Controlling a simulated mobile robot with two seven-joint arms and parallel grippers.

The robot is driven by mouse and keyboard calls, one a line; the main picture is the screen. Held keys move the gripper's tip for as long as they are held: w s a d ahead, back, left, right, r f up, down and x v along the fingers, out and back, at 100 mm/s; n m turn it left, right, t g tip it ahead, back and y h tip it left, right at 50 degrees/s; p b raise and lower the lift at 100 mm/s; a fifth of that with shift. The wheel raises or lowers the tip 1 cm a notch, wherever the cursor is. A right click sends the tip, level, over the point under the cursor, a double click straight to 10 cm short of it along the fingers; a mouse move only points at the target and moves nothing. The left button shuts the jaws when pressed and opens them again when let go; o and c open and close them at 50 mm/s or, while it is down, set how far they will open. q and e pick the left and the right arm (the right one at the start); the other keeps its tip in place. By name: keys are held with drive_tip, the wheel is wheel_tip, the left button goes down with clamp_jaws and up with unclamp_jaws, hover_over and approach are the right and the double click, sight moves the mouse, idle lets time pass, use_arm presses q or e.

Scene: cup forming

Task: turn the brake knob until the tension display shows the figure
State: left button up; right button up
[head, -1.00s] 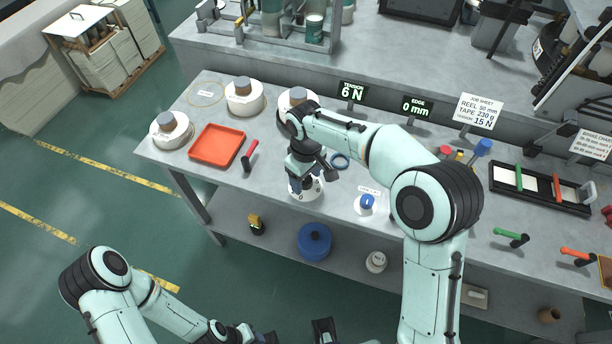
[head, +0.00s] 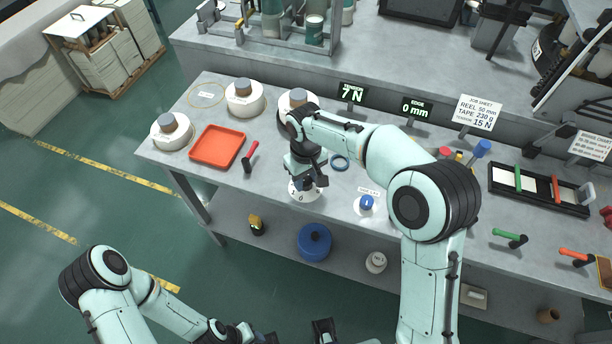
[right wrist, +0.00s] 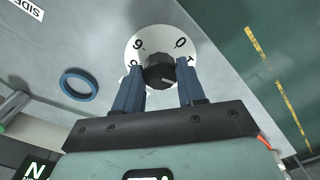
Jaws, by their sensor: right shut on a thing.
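The brake knob (right wrist: 160,70) is black and sits on a white numbered dial (head: 302,195) at the front edge of the bench. My right gripper (head: 308,183) is over the dial, shut on the knob; in the right wrist view its blue fingers (right wrist: 159,82) stand on either side of it. The gripper hides most of the knob in the head view. The tension display (head: 352,93) reads 7 N. The job sheet (head: 477,112) gives tension 15 N. My left arm is low at the left, its gripper partly cut off by the bottom edge.
An edge display (head: 417,107) reads 0 mm. A blue ring (head: 339,162) lies behind the dial, and a blue knob (head: 367,202) stands to its right. An orange tray (head: 217,146), a red-handled tool (head: 250,157) and white reels (head: 244,98) are on the left.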

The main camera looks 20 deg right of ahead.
sight(306, 181)
use_arm(q)
drive_tip(key=shift+w+r, duration=0.15)
drive_tip(key=shift+r, duration=0.2)
use_arm(e)
drive_tip(key=shift+m, duration=2.2)
drive_tip(key=o, duration=1.1)
drive_tip(key=shift+c, duration=0.2)
use_arm(q)
drive_tip(key=shift+p, duration=0.3)
use_arm(e)
drive_tip(key=shift+r, duration=0.1)
use_arm(q)
drive_tip(key=shift+w+r+p, duration=0.3)
drive_tip(key=shift+r+p, duration=0.15)
drive_tip(key=shift+r, duration=0.15)
drive_tip(key=shift+w+r+p, duration=0.3)
drive_tip(key=shift+r+p, duration=0.15)
drive_tip(key=shift+r, duration=0.1)
use_arm(e)
wheel_tip(306, 181, up, 13)
use_arm(q)
drive_tip(key=shift+s, duration=0.1)
